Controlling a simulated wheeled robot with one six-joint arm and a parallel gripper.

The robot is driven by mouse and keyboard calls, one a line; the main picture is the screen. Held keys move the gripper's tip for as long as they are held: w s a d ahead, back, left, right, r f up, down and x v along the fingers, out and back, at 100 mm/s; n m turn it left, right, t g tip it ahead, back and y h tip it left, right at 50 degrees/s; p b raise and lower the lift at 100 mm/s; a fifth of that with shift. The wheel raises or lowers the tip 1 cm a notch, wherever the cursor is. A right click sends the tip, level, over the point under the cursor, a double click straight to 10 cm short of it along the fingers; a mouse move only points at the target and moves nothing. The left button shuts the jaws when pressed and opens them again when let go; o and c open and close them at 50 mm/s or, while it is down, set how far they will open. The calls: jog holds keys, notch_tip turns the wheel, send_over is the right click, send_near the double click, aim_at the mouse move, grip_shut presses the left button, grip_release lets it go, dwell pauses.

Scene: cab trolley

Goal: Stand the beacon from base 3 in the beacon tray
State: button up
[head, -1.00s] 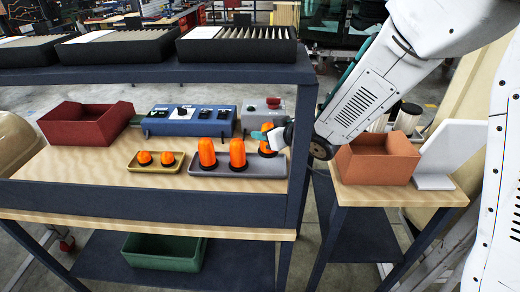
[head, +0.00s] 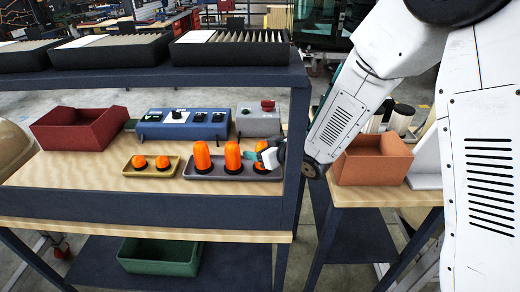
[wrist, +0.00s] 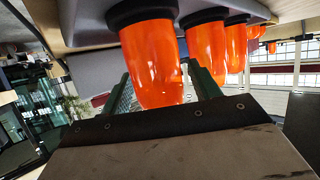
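Several orange beacons show. Two taller ones, the left (head: 201,157) and middle (head: 232,156), stand on black bases in a long grey tray (head: 214,175). The third beacon (head: 261,147), at the tray's right end, is partly hidden by my gripper (head: 266,158). In the wrist view, which looks upside down, the nearest beacon (wrist: 154,62) is upright in its black collar. My fingers (wrist: 163,92) reach along both sides of it, with a gap at the right finger, so the gripper looks open. Two short orange domes sit in a yellow tray (head: 150,173). No label shows which tray is the beacon tray.
A blue control box (head: 185,130) and a grey box with a red button (head: 258,122) stand behind. A red bin (head: 80,130) is left, a terracotta bin (head: 372,165) right, a green bin (head: 160,258) below. The shelf (head: 150,82) overhangs the worktop.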

jog(key=shift+r, duration=0.2)
jog(key=v, duration=1.2)
